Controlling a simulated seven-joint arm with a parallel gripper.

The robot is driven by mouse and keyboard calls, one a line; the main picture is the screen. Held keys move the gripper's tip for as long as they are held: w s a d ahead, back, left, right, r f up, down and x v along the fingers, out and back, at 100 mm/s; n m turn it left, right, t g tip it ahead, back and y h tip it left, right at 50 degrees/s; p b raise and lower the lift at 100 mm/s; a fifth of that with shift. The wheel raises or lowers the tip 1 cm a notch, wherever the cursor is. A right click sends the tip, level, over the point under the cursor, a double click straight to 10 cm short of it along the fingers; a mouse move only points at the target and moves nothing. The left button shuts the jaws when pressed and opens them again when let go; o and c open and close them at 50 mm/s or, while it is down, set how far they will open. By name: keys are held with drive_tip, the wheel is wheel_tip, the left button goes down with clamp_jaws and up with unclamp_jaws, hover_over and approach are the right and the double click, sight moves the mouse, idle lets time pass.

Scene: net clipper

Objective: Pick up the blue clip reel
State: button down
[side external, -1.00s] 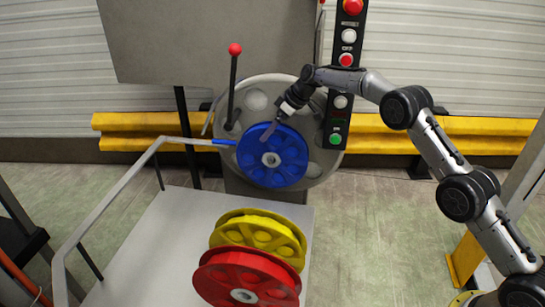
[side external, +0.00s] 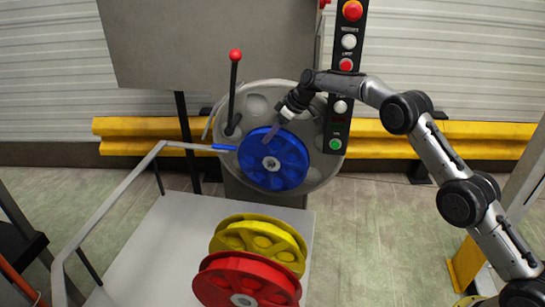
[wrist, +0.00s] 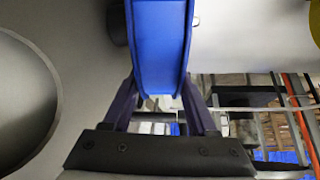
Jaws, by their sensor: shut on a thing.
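The blue clip reel (side external: 287,170) stands upright in front of the round grey disc of the machine in the side view. My gripper (side external: 271,134) reaches it from the upper right, with its fingers at the reel's upper rim. In the wrist view, the blue reel (wrist: 158,45) is seen edge-on between the two dark fingers of my gripper (wrist: 159,100), which are shut on it. Whether the reel still touches the disc's hub is hidden.
A red-knobbed lever (side external: 234,80) stands left of the disc (side external: 262,92). A control panel (side external: 343,100) is close on the right. A bent rail (side external: 110,200) ends left of the blue reel.

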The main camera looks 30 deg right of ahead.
drive_tip(key=shift+d, duration=0.1)
drive_tip(key=shift+r, duration=0.8)
drive_tip(key=s+a, duration=1.2)
drive_tip(key=a, duration=0.1)
drive_tip(key=shift+s, duration=0.35)
drive_tip(key=shift+d, duration=0.1)
